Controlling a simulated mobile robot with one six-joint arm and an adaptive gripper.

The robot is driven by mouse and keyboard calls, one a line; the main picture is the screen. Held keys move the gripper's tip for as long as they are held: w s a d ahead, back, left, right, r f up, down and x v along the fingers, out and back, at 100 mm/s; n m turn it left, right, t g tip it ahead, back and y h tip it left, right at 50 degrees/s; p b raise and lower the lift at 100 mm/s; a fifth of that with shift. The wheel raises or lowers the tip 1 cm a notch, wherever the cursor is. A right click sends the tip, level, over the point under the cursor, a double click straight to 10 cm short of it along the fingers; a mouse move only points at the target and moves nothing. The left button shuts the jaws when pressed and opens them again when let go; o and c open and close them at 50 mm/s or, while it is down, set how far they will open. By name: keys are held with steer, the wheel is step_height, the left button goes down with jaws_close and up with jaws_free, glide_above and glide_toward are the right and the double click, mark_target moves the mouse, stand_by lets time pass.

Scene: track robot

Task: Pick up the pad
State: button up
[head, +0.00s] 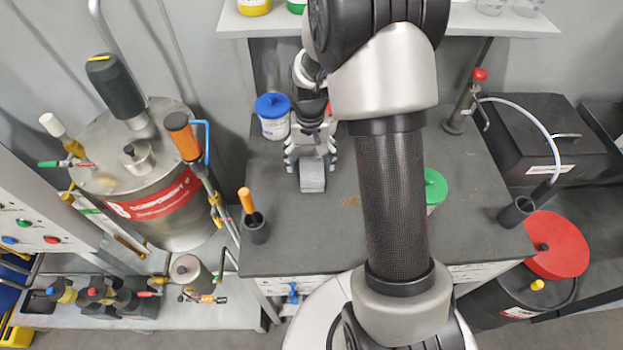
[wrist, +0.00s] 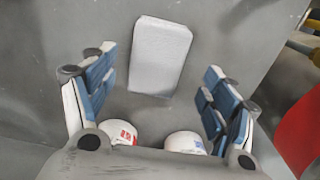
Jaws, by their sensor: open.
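The pad is a light grey rectangular block (head: 312,182) lying on the dark grey tabletop (head: 350,245). In the wrist view the pad (wrist: 161,57) shows at the upper middle, slightly tilted. My gripper (head: 311,160) is over the table at the pad's far end in the head view. In the wrist view my gripper (wrist: 158,88) is open, with blue-padded fingers spread left and right. The pad lies ahead of the gap between them, and no finger appears to touch it. Nothing is held.
A blue-lidded tub (head: 273,116) stands just left of my gripper. A green-lidded tub (head: 435,188) is partly hidden behind my arm. A dark cup with an orange-handled tool (head: 255,226) stands at the left edge, another dark cup (head: 516,212) at the right. The table's front middle is clear.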

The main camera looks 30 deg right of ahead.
mark_target(312, 169)
steer(key=f+b, duration=0.2)
steer(key=f, duration=0.4)
steer(key=shift+d, duration=0.2)
steer(key=shift+r, duration=0.1)
steer(key=shift+c, duration=0.4)
steer(key=c, duration=1.1)
steer(key=shift+o, duration=0.2)
steer(key=shift+r, duration=0.15)
step_height(312, 169, up, 20)
steer(key=p, duration=0.5)
steer(key=shift+p, duration=0.4)
